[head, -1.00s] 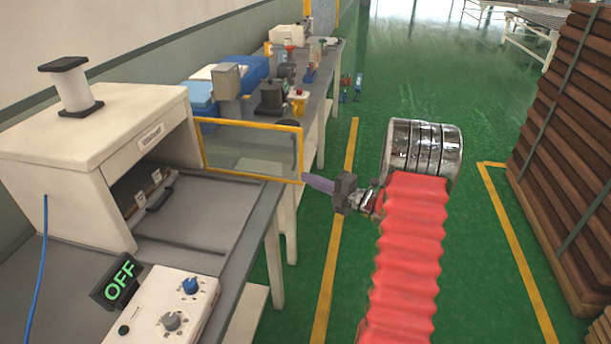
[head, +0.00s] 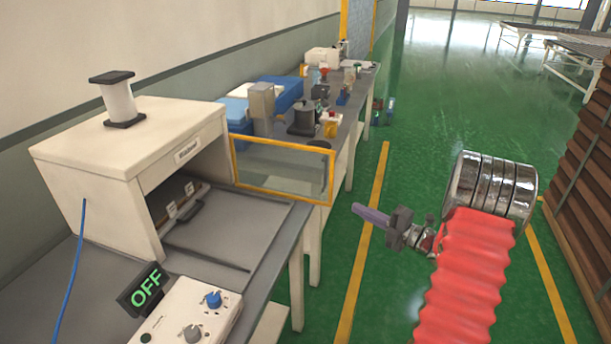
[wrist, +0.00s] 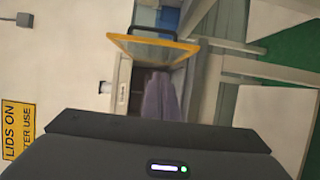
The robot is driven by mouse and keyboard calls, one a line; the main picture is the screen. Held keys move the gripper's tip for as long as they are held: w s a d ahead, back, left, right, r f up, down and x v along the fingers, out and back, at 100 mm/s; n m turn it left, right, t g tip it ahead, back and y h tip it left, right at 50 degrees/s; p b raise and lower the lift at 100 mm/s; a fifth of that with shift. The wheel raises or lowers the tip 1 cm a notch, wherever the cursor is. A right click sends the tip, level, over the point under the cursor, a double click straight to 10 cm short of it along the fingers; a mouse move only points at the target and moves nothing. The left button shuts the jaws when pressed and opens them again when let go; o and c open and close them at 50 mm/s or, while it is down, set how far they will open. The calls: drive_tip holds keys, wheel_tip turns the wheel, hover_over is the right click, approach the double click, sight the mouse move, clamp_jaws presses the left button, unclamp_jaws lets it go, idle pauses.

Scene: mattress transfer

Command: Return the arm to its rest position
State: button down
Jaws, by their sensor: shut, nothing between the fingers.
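My arm, with a red ribbed sleeve and a shiny metal ringed joint, is in the right part of the head view. My gripper (head: 358,209) has purple fingers pressed together, with nothing between them. It points left toward the bench and is held over the green floor, apart from the bench's edge. In the wrist view the purple fingers (wrist: 159,78) also show shut and empty, with the yellow-framed panel beyond them.
A white box machine (head: 130,150) stands on the grey bench at left, with a yellow-framed clear panel (head: 283,170) at its far side. Stacked brown slats (head: 585,180) stand at right. Green floor (head: 440,110) lies open ahead.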

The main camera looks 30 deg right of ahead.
drive_tip(key=s+d+f+m+g+h, duration=0.4)
drive_tip(key=d+f+m+g+h, duration=0.2)
drive_tip(key=d+f+m+h, duration=0.55)
drive_tip(key=s+a+r+m+g, duration=0.6)
drive_tip(key=s+a+r+m, duration=0.15)
drive_tip(key=m, duration=0.25)
drive_tip(key=s+a+r+y, duration=0.1)
drive_tip(key=s+a+r, duration=0.3)
drive_tip(key=a, duration=0.8)
drive_tip(key=s+a+r+y, duration=0.2)
drive_tip(key=s+a+r, duration=0.3)
drive_tip(key=a, duration=0.8)
drive_tip(key=s+a+r+t+y, duration=0.1)
drive_tip(key=s+a+r, duration=0.3)
drive_tip(key=a+r, duration=0.4)
drive_tip(key=a+m, duration=0.1)
drive_tip(key=a, duration=0.4)
drive_tip(key=shift+s+a+y, duration=0.2)
drive_tip(key=shift+y, duration=0.15)
